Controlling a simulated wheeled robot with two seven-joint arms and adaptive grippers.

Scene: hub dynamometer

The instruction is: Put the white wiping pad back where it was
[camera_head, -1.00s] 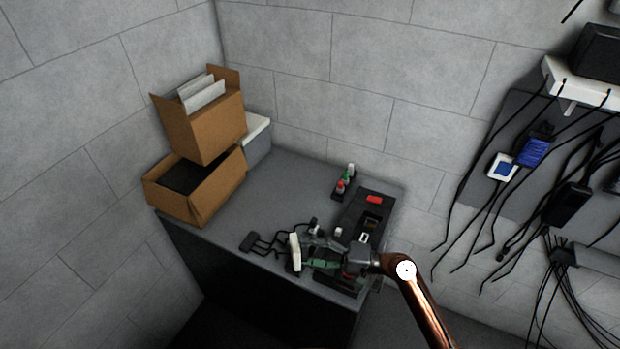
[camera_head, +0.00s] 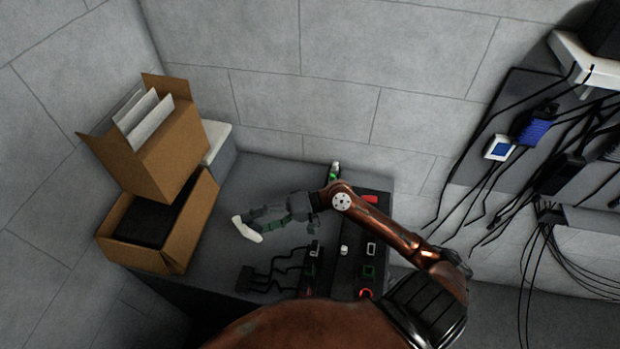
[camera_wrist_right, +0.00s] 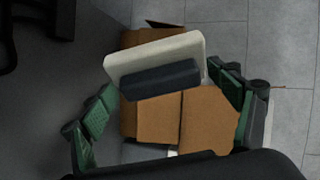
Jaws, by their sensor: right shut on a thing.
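The white wiping pad (camera_head: 247,229) is in my right gripper (camera_head: 262,217), held above the grey bench top to the right of the cardboard boxes. In the right wrist view, the pad (camera_wrist_right: 155,55) is a pale rectangular slab with a dark block on its near side. The green fingers of the right gripper (camera_wrist_right: 160,82) are on either side of that block. The pad appears tilted, and the finger contact is not clear. My left gripper is not in view.
An open box with papers (camera_head: 165,150) sits on a lower open box (camera_head: 187,222) at the bench's left. A white-lidded bin (camera_head: 217,145) stands behind. A dark panel (camera_head: 345,268) and a black cable cluster (camera_head: 262,280) occupy the right front. Bare bench (camera_head: 222,262) lies between.

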